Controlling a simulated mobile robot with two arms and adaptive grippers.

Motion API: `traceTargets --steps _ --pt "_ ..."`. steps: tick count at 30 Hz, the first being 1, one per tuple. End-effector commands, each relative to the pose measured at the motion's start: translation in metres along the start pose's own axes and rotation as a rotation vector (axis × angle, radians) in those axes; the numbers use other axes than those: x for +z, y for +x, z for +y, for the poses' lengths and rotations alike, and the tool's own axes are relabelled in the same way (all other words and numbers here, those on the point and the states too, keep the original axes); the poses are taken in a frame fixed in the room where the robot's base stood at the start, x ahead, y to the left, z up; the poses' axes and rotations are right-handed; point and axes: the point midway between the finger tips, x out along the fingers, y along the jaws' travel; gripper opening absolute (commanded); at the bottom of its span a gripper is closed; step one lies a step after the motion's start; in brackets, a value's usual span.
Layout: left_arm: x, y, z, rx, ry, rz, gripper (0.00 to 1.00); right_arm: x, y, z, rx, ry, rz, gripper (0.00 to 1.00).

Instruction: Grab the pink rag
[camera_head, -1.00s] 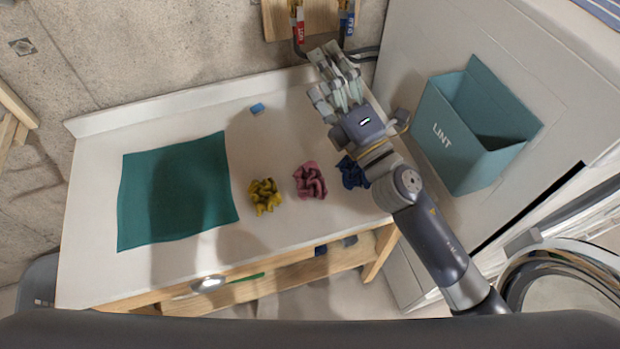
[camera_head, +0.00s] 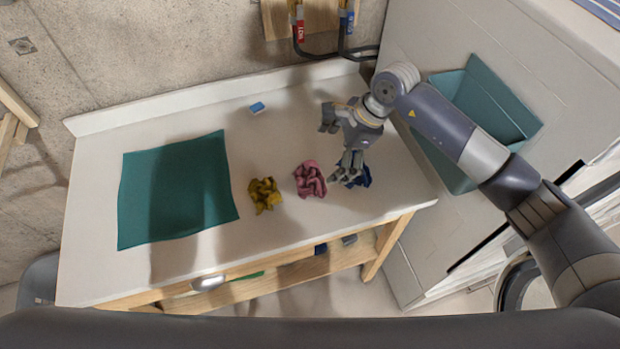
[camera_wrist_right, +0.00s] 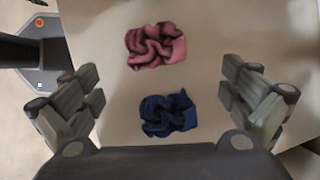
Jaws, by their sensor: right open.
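The pink rag (camera_head: 310,179) lies crumpled on the white table, between the yellow rag and the blue rag. It also shows in the right wrist view (camera_wrist_right: 156,45), ahead of the blue rag. My right gripper (camera_head: 338,150) is open and empty above the table, to the right of the pink rag and partly over the blue rag. In the right wrist view its fingers (camera_wrist_right: 165,105) stand wide apart, with the blue rag (camera_wrist_right: 168,114) lying between them in the picture. My left gripper is not in view.
A yellow rag (camera_head: 264,195) lies left of the pink one. A teal cloth (camera_head: 176,190) is spread flat at the left. A small blue and white block (camera_head: 257,108) sits near the back. A teal lint bin (camera_head: 497,95) is at the right, partly behind my right arm.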

Motion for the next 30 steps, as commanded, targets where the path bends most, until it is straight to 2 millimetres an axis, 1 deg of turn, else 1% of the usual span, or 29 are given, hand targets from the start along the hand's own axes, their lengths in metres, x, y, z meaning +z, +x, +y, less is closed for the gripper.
traceTargets --steps 1,6,9,14,19,21,24,30 --pt "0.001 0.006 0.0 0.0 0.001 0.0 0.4 -0.001 0.011 0.002 0.004 0.0 -0.001 1.0" --pt "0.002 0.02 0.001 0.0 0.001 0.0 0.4 0.0 0.039 0.003 0.004 0.001 -0.004 1.0" --pt "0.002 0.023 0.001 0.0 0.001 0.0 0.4 0.001 0.05 0.002 0.003 0.0 -0.005 1.0" --pt "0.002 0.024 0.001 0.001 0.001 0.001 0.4 0.001 0.059 0.004 0.004 0.002 -0.006 1.0" --pt "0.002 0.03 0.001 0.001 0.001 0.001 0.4 0.001 0.085 0.01 0.005 0.002 -0.007 1.0" --pt "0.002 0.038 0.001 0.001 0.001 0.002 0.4 0.001 0.097 0.009 0.003 0.001 -0.008 1.0" --pt "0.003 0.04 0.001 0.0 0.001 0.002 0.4 0.001 0.103 0.008 0.002 0.002 -0.006 1.0" --pt "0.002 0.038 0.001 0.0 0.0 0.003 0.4 0.002 0.102 0.008 0.001 0.001 -0.006 1.0"
